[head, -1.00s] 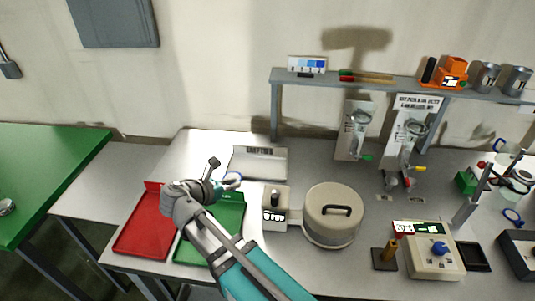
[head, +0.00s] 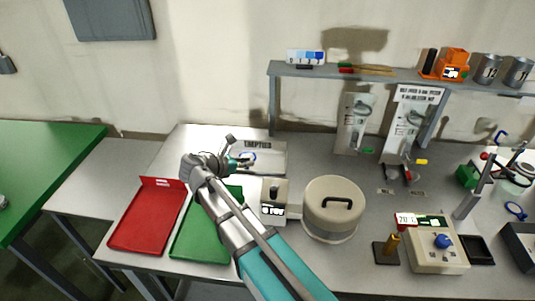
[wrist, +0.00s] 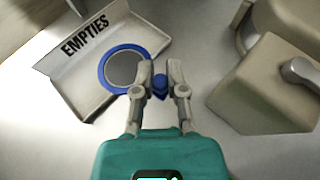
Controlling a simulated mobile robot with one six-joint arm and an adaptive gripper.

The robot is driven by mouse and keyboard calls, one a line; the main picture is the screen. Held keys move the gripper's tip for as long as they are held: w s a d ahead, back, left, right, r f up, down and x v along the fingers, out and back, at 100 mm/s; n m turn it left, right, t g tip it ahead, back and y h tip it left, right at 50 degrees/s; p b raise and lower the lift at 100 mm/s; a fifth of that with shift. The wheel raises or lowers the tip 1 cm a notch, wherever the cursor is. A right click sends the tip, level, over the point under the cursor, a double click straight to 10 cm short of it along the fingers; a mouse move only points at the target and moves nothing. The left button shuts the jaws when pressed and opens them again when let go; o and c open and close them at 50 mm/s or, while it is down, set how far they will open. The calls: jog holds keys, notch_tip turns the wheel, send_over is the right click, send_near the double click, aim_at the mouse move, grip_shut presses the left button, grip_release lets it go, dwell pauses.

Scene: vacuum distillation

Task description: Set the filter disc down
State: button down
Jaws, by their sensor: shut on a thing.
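The filter disc (wrist: 122,68) is a grey mesh disc with a blue rim and a small blue tab. In the wrist view my gripper (wrist: 160,84) is shut on the blue tab, and the disc extends to the upper left. The disc overlaps the lower right part of a pale tray labelled EMPTIES (wrist: 68,68); I cannot tell whether it touches the tray. In the head view the disc's blue rim (head: 249,157) shows over the EMPTIES tray (head: 272,161), with my gripper (head: 236,162) at the tray's left side.
A red tray (head: 145,217) and a green tray (head: 200,238) lie in front on the left. A beige box (head: 274,200) and a round lidded vessel (head: 331,208) stand to the right. A grey shelf (head: 385,77) runs along the back. Bare table lies left of the EMPTIES tray.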

jog(key=m+g+h+b, duration=0.1)
jog(key=b, duration=0.1)
send_over(269, 171)
notch_tip(269, 171, down, 3)
jog(key=shift+m+g, duration=0.3)
jog(key=shift+f+b, duration=0.1)
jog(key=shift+b, duration=0.2)
notch_tip(269, 171, down, 6)
jog(key=b, duration=0.6)
jog(key=shift+f, duration=0.25)
jog(key=shift+f+b, duration=0.6)
jog(key=shift+b, duration=0.25)
jog(key=c, duration=0.6)
grip_release()
jog(key=shift+r, duration=0.1)
